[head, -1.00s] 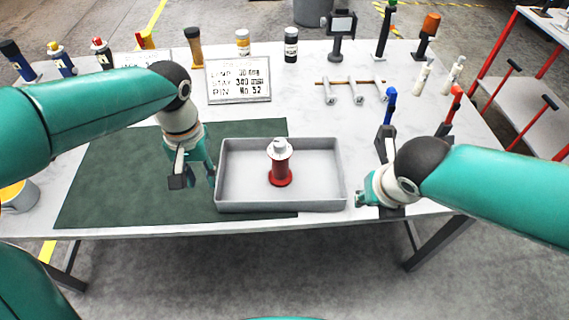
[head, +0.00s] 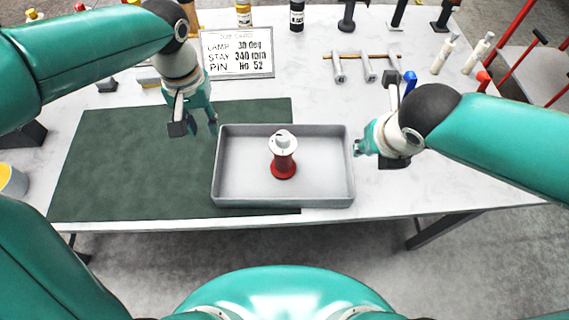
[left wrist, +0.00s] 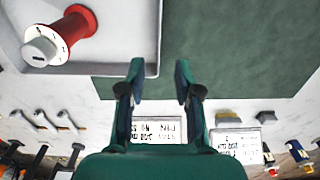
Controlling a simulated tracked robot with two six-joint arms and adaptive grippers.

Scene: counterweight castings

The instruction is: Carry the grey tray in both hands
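The grey tray (head: 283,202) lies on the table, its left part on the green mat and its right part on the bare top.
The green mat (head: 130,160) is clear left of the tray. A sign (head: 237,54) stands behind the tray. A yellow-topped can (head: 12,182) is at the far left.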

